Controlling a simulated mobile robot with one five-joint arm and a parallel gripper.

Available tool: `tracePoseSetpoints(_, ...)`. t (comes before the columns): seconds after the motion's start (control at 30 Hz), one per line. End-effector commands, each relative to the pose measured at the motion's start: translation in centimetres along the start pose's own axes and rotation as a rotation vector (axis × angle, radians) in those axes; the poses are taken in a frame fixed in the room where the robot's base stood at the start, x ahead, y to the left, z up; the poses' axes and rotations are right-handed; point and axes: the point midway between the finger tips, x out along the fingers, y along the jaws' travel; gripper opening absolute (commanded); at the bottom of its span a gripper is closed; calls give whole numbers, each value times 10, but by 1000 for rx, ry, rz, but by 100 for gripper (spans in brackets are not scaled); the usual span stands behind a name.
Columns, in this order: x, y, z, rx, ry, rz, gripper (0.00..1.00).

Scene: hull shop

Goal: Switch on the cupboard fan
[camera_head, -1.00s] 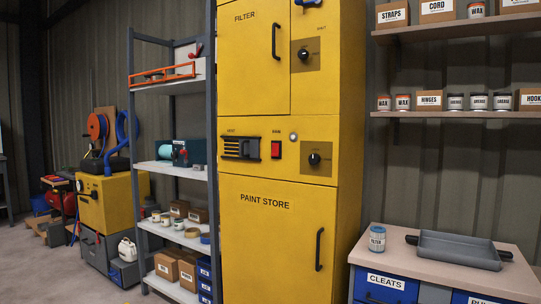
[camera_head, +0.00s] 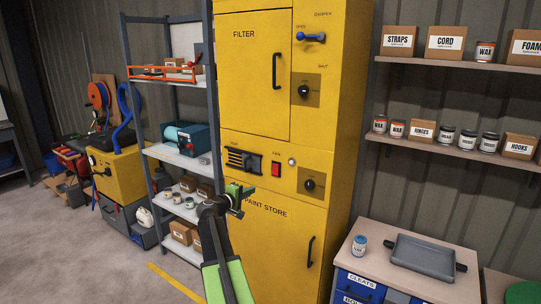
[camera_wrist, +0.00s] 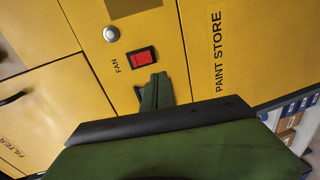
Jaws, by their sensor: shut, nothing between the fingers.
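The yellow cupboard (camera_head: 262,135) stands in the middle, marked FILTER and PAINT STORE. Its red fan switch (camera_head: 276,169) sits on the middle panel between the black vent and a round white lamp (camera_head: 292,161). In the wrist view the red switch (camera_wrist: 140,58) is in a black frame beside the word FAN, with the lamp (camera_wrist: 111,34) above it to the left. My green gripper (camera_head: 238,197) is below and left of the switch in the head view. Its closed fingers (camera_wrist: 155,90) are just below the switch in the wrist view. Nothing is between them; contact with the panel cannot be told.
A blue damper lever (camera_head: 311,37) and two black knobs (camera_head: 304,91) are on the cupboard's right side. A grey shelf rack (camera_head: 178,152) stands close on the left. A bench with a grey tray (camera_head: 423,255) and a jar (camera_head: 359,246) is on the right.

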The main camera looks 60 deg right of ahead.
Motion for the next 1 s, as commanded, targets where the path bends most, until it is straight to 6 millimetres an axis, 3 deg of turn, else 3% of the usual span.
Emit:
tracePoseSetpoints(0.03, 6, 20, 2, -13, -2, 19, 0)
tracePoseSetpoints(0.1, 10, 25, 4, -25, -3, 35, 0)
tracePoseSetpoints(0.43, 13, 23, 6, -28, -4, 39, 0)
tracePoseSetpoints(0.57, 23, 23, 6, -28, -6, 38, 0)
tracePoseSetpoints(1.0, 116, 26, 6, -26, -7, 37, 0)
